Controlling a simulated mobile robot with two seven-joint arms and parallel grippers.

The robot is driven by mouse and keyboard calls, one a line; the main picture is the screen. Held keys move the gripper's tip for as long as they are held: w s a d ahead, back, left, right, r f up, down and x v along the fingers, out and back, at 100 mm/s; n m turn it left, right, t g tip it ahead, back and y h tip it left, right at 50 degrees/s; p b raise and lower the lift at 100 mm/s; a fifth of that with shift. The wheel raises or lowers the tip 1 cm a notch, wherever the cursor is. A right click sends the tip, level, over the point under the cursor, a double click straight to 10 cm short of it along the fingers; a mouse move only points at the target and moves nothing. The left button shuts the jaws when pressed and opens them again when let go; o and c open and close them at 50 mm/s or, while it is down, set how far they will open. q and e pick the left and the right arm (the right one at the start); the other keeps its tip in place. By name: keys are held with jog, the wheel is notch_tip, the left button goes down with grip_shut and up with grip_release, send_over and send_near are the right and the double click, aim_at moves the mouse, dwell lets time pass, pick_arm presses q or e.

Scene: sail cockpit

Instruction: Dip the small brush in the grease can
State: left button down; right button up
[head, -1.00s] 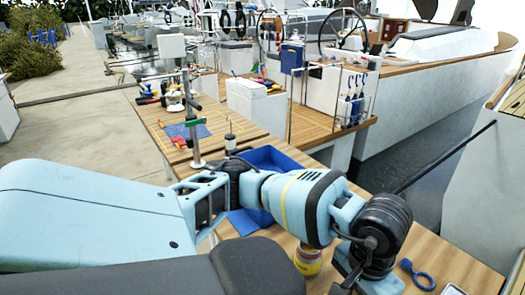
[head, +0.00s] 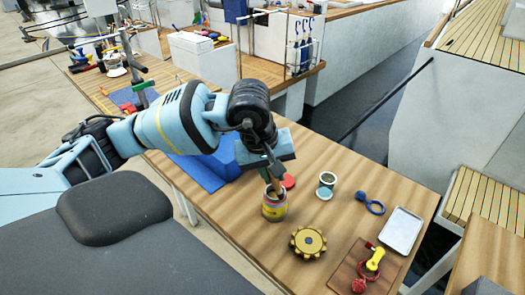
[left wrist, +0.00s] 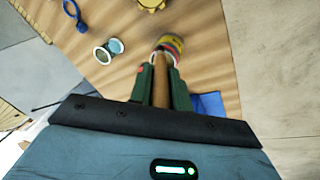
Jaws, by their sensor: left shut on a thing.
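My left gripper (head: 268,168) is shut on the brown handle of the small brush (head: 275,185), with its fingers pointing down. In the left wrist view the brush handle (left wrist: 161,82) lies between the two green fingers (left wrist: 162,88). A yellow and red can (head: 274,208), which looks like the grease can, stands upright on the table directly below the gripper. The brush's lower end meets the can's open mouth; its bristles are hidden, and I cannot tell how deep they are. The can also shows beyond the fingers in the left wrist view (left wrist: 174,44). My right gripper is not in view.
A small open tin (head: 327,179), a blue ringed tool (head: 371,204), a toothed yellow part (head: 308,242), a metal tray (head: 402,230) and a brown board (head: 350,268) lie to the right.

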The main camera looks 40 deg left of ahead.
pick_arm(q)
jog(key=a+r+n, duration=0.1)
jog(key=w+a+r+n+t, duration=0.1)
jog(key=n, duration=0.1)
jog(key=shift+w+a+r+y, duration=0.3)
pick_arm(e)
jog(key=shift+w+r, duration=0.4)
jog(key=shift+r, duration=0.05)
pick_arm(q)
jog(key=shift+f, duration=0.1)
notch_tip(320, 180, down, 6)
jog(key=shift+r+b, duration=0.1)
jog(key=shift+b, duration=1)
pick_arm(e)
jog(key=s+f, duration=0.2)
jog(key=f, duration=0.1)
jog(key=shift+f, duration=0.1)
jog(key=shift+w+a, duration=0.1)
pick_arm(q)
jog(key=shift+f, duration=0.25)
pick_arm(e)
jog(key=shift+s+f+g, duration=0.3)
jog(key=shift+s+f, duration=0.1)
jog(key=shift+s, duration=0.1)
